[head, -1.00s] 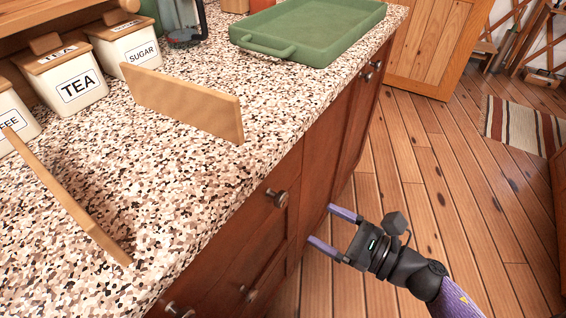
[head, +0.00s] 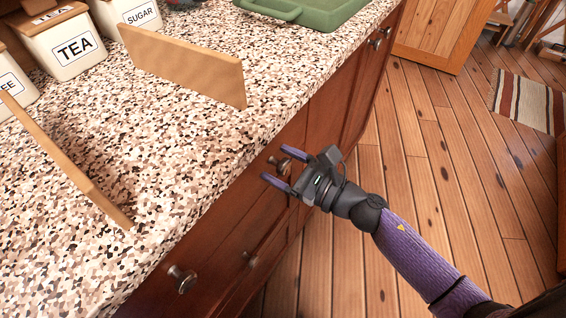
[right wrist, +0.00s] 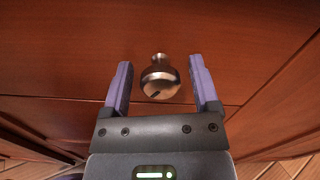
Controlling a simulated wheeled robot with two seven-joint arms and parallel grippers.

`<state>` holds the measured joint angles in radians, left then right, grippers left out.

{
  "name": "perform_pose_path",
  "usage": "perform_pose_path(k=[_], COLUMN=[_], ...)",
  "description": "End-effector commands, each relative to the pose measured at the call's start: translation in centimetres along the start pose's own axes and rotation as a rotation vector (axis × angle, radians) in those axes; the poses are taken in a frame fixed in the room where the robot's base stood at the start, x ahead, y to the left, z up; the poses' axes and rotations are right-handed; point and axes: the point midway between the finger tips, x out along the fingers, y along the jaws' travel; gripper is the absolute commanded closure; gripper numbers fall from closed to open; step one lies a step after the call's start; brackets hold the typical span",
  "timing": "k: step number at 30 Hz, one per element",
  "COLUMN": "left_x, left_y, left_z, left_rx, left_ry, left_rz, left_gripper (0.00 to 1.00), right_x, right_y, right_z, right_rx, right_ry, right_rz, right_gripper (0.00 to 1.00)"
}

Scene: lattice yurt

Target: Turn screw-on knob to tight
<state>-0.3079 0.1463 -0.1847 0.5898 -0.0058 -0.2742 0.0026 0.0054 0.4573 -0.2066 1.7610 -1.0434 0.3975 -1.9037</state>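A round metal knob (right wrist: 159,80) sits on a reddish-brown drawer front. In the right wrist view it lies between the two purple fingers of my right gripper (right wrist: 161,88), with a gap on each side. The knob has a dark mark on its face. In the head view the same knob (head: 281,165) shows just beyond my right gripper (head: 279,166), which is open and empty. My left gripper is not in view.
More metal knobs show on the cabinet, one at the lower left (head: 182,279) and one lower down (head: 250,259). The speckled countertop (head: 190,150) overhangs the drawer.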

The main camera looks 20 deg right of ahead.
Motion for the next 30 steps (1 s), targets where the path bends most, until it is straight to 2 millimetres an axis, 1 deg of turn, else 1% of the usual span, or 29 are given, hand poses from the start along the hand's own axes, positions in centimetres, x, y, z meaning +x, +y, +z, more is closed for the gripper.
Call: perform_pose_path(k=[1, 10, 20, 26, 30], left_x=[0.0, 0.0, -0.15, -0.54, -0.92], left_y=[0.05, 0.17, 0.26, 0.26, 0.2], left_z=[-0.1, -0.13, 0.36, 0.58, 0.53], left_rx=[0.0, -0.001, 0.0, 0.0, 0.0], left_ry=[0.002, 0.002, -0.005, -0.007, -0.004], left_rz=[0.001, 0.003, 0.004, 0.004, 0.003], left_gripper=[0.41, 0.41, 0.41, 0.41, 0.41], right_x=[-0.01, -0.03, -0.04, -0.03, -0.04], right_y=[0.0, 0.0, -0.01, -0.04, -0.06], right_z=[0.0, -0.01, 0.04, 0.1, 0.15], right_rx=[0.0, 0.0, 0.035, 0.146, 0.267], right_ry=[0.0, 0.0, 0.0, 0.0, 0.0], right_rz=[0.0, 0.0, 0.0, 0.0, 0.0], right_gripper=[0.36, 0.99, 1.0, 1.0, 1.0])
